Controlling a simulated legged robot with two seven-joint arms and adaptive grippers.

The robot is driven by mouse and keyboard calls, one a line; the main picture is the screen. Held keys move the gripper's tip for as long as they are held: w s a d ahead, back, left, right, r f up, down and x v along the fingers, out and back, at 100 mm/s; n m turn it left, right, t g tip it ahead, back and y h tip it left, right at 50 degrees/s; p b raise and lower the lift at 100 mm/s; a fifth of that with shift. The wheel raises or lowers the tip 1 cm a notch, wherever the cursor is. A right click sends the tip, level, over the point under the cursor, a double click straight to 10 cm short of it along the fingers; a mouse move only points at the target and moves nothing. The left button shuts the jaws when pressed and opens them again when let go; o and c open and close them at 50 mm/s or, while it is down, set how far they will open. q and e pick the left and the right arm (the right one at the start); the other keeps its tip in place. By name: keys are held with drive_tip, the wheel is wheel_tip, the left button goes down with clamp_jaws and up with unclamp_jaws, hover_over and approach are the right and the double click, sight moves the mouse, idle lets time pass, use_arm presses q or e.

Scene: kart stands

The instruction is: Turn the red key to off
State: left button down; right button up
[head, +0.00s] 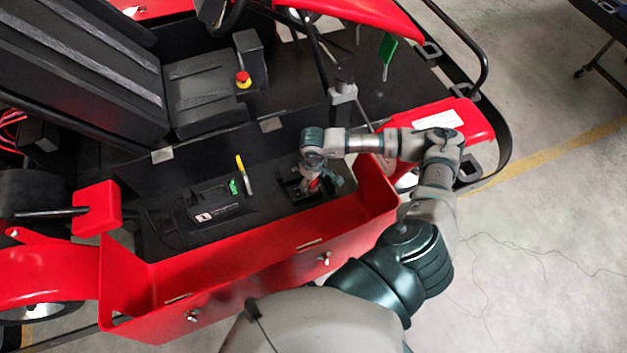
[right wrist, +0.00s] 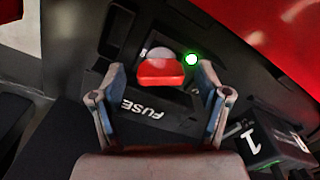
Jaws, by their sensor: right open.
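The red key (right wrist: 160,72) sits on a grey round base on a dark panel, in the right wrist view. A lit green light (right wrist: 191,59) is beside it, and the word FUSE is printed on the panel below it. My right gripper (right wrist: 160,80) is open, with one finger on each side of the key and gaps between. In the head view the right gripper (head: 318,185) points down into the kart's side box, and a bit of red key (head: 314,184) shows by its fingers. My left gripper is not in view.
The red side wall (head: 250,262) of the kart runs along the near side of the box. A black unit (head: 215,203) with a yellow lever (head: 244,174) stands left of my gripper. A red and yellow stop button (head: 243,80) is farther back, by the seat.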

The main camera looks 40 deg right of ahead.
wheel_tip(320, 180, up, 12)
drive_tip(key=shift+f, duration=0.2)
drive_tip(key=shift+w+d, duration=0.1)
